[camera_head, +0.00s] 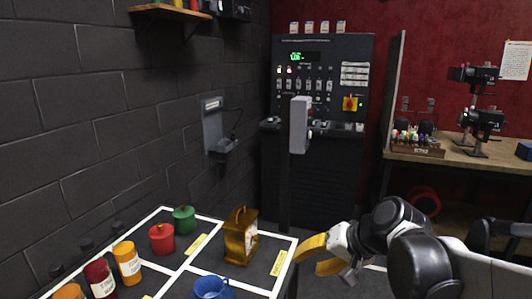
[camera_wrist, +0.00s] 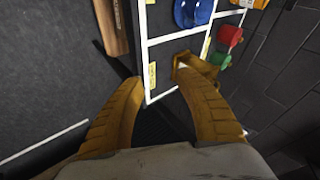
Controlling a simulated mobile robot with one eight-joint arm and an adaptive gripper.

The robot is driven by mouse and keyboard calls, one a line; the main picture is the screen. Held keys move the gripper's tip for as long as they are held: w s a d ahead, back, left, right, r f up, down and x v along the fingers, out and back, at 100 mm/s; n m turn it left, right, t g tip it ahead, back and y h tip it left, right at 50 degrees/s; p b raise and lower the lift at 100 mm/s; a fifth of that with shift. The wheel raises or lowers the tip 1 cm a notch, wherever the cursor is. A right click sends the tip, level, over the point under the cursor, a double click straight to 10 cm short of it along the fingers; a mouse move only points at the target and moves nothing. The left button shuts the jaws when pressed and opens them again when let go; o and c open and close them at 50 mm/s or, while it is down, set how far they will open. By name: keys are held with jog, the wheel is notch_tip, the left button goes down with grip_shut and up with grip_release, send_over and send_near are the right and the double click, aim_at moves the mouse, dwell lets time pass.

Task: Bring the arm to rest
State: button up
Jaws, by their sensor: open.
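My gripper (camera_head: 318,256) is open and empty in the head view, just right of a black table with white grid lines (camera_head: 282,258). My arm reaches in from the lower right. In the wrist view my gripper (camera_wrist: 168,100) shows two yellow-brown fingers spread apart with nothing between them. The brass clock (camera_head: 240,236) stands upright on the table, left of my gripper and apart from it. In the wrist view the clock (camera_wrist: 193,68) shows beyond the right finger, which partly covers it.
On the table are a blue mug (camera_head: 211,288), a red pot (camera_head: 161,239), a green pot (camera_head: 184,219) and several jars (camera_head: 127,262). A tall control panel (camera_head: 318,105) stands behind. A wooden workbench (camera_head: 460,158) is at the right. Dark floor lies beside the table.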

jog(key=s+d+f+n+h, duration=0.1)
jog(key=s+d+h, duration=0.2)
jog(key=s, duration=0.5)
jog(key=s+d+f+n+t+h, duration=0.1)
jog(key=s+d+h, duration=0.1)
jog(key=s+d, duration=0.3)
jog(key=s, duration=0.2)
jog(key=shift+s+d+n+h, duration=0.25)
jog(key=shift+s+n+h, duration=0.05)
jog(key=shift+s+h, duration=0.1)
